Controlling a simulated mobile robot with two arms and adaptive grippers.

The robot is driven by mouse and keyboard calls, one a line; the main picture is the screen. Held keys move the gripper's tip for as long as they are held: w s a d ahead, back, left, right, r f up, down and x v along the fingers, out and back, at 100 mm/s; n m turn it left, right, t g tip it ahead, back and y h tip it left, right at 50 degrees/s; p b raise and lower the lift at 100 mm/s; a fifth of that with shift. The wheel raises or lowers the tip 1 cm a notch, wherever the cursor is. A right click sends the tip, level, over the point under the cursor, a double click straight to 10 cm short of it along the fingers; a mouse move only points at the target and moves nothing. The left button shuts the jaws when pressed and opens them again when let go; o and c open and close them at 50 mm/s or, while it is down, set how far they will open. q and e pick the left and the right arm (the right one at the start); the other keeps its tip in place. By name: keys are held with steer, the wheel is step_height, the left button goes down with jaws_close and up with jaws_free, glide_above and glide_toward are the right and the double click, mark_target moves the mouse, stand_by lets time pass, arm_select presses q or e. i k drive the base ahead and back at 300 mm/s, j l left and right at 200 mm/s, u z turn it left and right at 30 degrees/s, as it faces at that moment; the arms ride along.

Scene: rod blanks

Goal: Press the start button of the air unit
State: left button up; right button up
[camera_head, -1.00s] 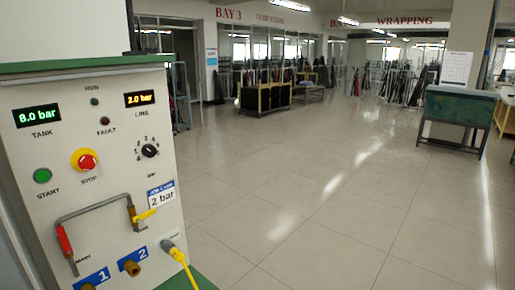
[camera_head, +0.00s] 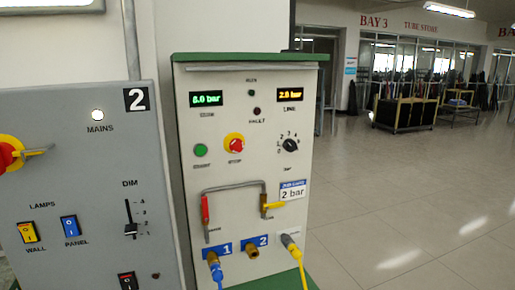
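The air unit (camera_head: 215,125) is a pale upright panel with a green top, in the middle of the head view. Its green start button (camera_head: 201,150) is on the left of the panel, beside the red stop button (camera_head: 235,144) on a yellow surround. The tank display (camera_head: 206,98) reads 8.0 bar in green and the line display (camera_head: 290,95) reads 2.0 bar in amber. The run lamp (camera_head: 251,93) and fault lamp (camera_head: 257,111) look dark. Neither gripper is in view.
A grey electrical panel (camera_head: 75,130) marked 2 stands at the left, with a red-and-yellow switch (camera_head: 15,153) and lamp switches. A blue hose (camera_head: 216,271) and a yellow hose (camera_head: 301,273) hang from the air unit's front. The floor (camera_head: 400,200) to the right is clear.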

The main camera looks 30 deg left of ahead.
mark_target(201, 150)
steer(key=u, duration=1.3)
